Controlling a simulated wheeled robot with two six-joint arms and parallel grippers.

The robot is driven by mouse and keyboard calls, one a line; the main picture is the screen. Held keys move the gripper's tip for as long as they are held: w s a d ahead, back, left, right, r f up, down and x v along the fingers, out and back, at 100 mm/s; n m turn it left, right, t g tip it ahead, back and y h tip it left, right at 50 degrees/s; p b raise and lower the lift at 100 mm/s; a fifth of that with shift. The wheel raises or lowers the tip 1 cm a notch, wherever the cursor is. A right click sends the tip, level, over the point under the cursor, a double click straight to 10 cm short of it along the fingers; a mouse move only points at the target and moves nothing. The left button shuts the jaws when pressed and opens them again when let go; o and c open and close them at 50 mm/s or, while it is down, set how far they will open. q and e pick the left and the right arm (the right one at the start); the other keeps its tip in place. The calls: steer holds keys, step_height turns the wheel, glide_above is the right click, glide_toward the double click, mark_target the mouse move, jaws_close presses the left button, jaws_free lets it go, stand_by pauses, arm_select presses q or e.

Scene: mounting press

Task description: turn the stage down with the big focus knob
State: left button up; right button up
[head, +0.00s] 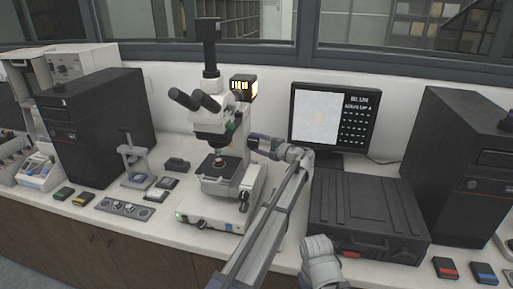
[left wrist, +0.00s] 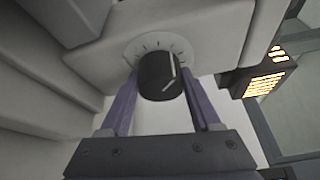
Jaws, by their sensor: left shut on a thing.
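The microscope (head: 215,125) stands on the bench, with its stage (head: 217,184) below the objectives and a small red-topped sample (head: 219,162) on it. My left gripper (head: 252,142) reaches the right side of the microscope's upper body. In the left wrist view its two purple fingers (left wrist: 160,88) are shut on a black round knob (left wrist: 158,76) with a white pointer line and a tick-marked dial behind it. In the head view this knob is hidden by the gripper. Another dark knob (head: 243,201) shows low on the microscope's right side.
A lit lamp box (head: 243,88) sits behind the microscope and shows at right in the left wrist view (left wrist: 265,80). A monitor (head: 332,118), a black case (head: 367,215) and a dark tower (head: 462,155) stand to the right. Small slides and a grey tray (head: 125,207) lie left.

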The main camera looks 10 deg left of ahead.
arm_select(q)
steer(key=shift+f+n+y+b, duration=0.1)
steer(key=shift+n+y+b, duration=0.2)
steer(key=shift+n+b, duration=0.3)
steer(key=o, duration=1.4)
steer(key=shift+c, duration=0.2)
steer(key=shift+d, duration=0.1)
steer(key=v, duration=0.7)
steer(key=shift+s+d, duration=0.25)
steer(key=shift+d, duration=0.05)
